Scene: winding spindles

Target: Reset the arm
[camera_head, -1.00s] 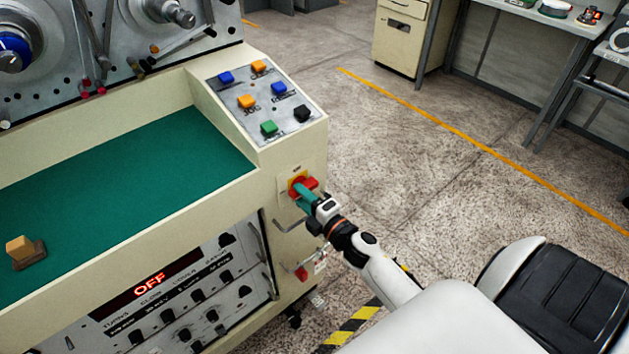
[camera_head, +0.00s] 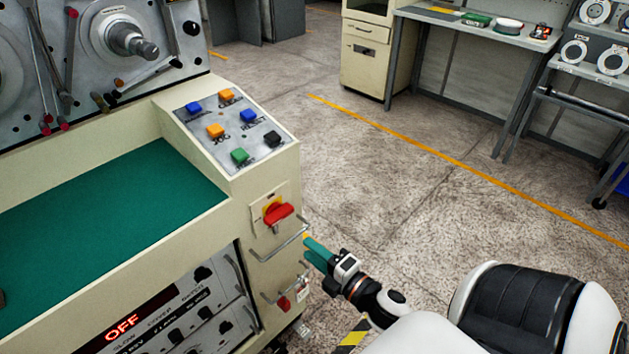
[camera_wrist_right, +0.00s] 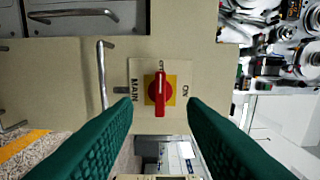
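My right gripper (camera_head: 318,252) is off the side of the cream winding machine (camera_head: 265,185), apart from the red rotary switch (camera_head: 278,213) on its yellow plate. In the right wrist view its two green fingers (camera_wrist_right: 160,118) are spread wide with nothing between them. The red switch handle (camera_wrist_right: 160,93) stands beyond the fingertips, on a plate lettered MAIN and ON. The machine's display (camera_head: 122,328) reads OFF in red. My left gripper is in neither view.
Metal handles (camera_head: 280,243) stick out of the machine's side close to my right gripper. A button panel (camera_head: 232,128) and green work surface (camera_head: 115,205) lie on top. The floor (camera_head: 400,190) to the right is open, with a bench (camera_head: 475,30) behind.

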